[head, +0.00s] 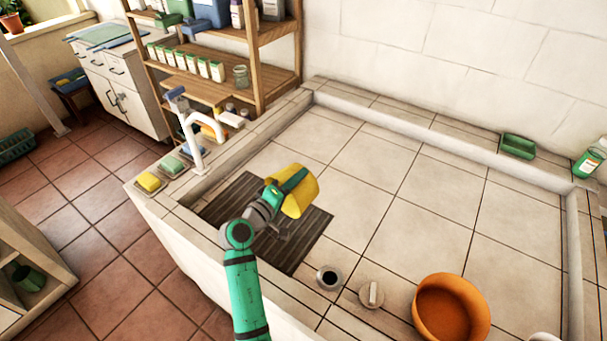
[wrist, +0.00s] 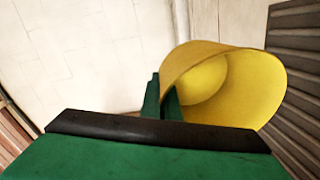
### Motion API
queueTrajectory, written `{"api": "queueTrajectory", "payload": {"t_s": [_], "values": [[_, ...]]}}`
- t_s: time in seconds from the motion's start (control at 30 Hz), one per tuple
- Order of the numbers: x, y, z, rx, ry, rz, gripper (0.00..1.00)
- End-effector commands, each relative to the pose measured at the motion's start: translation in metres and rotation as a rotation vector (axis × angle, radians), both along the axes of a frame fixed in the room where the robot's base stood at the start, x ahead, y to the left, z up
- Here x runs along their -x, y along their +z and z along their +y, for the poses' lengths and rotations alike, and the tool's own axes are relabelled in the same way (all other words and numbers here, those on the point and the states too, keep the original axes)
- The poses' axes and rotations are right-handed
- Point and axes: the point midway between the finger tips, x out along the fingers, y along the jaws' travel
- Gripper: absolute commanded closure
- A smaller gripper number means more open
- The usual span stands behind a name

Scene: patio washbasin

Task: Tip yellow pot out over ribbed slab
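The yellow pot (head: 298,193) is held in my gripper (head: 290,183) above the dark ribbed slab (head: 235,200) in the basin. In the head view the pot is tilted well over onto its side. In the wrist view the yellow pot (wrist: 262,95) shows its open mouth and inner wall, and I see no contents in the part that shows. My gripper (wrist: 162,100) is shut on its wall. The ribbed slab (wrist: 298,70) shows at the right of the wrist view. My arm hides part of the slab in the head view.
A white tap (head: 195,145) rises at the slab's left, with sponges (head: 148,182) on the ledge. An orange bowl (head: 450,308), a drain hole (head: 329,278) and a round plug (head: 371,294) lie at the front. The tiled basin floor (head: 420,200) to the right is clear.

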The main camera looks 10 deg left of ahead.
Motion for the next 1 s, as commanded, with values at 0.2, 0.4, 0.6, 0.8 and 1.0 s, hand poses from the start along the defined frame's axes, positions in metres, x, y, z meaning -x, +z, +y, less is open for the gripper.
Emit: {"api": "queueTrajectory", "payload": {"t_s": [0.2,0.4,0.6,0.8,1.0], "values": [[0.011,0.001,0.007,0.049,0.002,-0.079,1.00],[0.019,0.002,0.010,0.079,0.000,-0.130,1.00],[0.021,0.003,0.012,0.089,0.001,-0.151,1.00],[0.022,0.003,0.013,0.089,0.003,-0.152,1.00],[0.021,0.003,0.013,0.088,0.003,-0.152,1.00]]}}
